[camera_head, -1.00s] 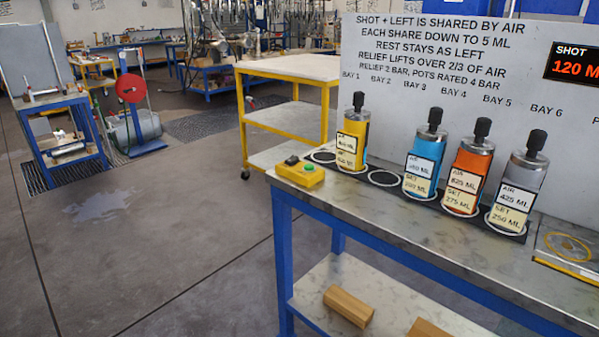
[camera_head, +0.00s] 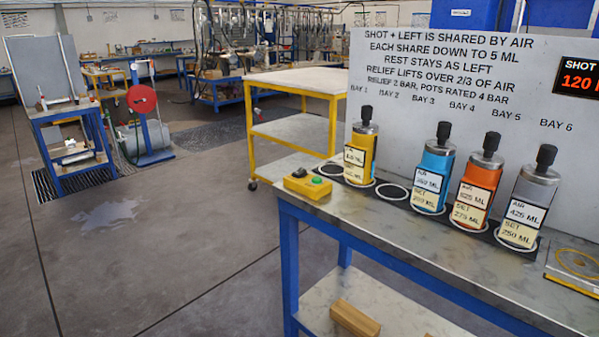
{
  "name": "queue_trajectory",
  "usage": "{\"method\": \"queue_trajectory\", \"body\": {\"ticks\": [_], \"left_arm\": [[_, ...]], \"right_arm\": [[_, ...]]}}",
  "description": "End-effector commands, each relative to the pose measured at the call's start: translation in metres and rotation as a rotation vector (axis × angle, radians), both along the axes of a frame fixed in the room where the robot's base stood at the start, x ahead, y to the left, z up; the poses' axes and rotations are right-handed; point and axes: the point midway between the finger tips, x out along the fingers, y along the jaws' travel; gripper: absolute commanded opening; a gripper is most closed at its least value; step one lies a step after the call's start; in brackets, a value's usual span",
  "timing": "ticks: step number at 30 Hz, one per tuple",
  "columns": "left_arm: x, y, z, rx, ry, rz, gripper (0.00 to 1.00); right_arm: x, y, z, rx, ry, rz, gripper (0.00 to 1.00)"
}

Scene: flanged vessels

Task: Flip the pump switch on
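The likely pump switch is a small yellow box (camera_head: 308,184) at the left end of the grey bench top (camera_head: 350,215). It carries a black knob or rocker and a green button; which way the switch is set is too small to tell. Beside it, a black strip with white rings holds a yellow vessel (camera_head: 360,152), a blue vessel (camera_head: 431,175), an orange vessel (camera_head: 474,190) and a grey vessel (camera_head: 526,205), all upright with black tops and labels. Two rings show empty. Neither of my grippers is in view.
A white board (camera_head: 440,80) with printed rules stands behind the vessels, with a display (camera_head: 578,79) at its right. A yellow-framed cart (camera_head: 290,95) stands behind the bench. A wooden block (camera_head: 354,318) lies on the lower shelf. The floor at left is open, with a wet patch (camera_head: 107,215).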

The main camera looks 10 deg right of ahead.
Motion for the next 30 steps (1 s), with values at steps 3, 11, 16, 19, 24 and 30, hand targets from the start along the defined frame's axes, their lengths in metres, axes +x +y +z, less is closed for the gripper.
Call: {"method": "queue_trajectory", "body": {"ticks": [3, 11, 16, 19, 24, 30], "left_arm": [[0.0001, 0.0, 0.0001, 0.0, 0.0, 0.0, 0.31], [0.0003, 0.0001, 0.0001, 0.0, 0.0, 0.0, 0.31], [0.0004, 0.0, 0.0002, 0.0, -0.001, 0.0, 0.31], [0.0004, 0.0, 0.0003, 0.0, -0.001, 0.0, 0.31], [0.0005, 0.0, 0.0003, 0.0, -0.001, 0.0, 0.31], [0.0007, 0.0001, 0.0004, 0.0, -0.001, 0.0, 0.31]], "right_arm": [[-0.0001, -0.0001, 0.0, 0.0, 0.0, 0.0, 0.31], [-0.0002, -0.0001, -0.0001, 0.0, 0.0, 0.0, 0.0], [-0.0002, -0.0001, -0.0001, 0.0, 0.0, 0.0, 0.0], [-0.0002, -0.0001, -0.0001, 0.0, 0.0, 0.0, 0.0], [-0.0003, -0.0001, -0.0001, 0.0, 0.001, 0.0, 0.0], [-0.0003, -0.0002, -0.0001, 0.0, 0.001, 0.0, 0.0]]}}
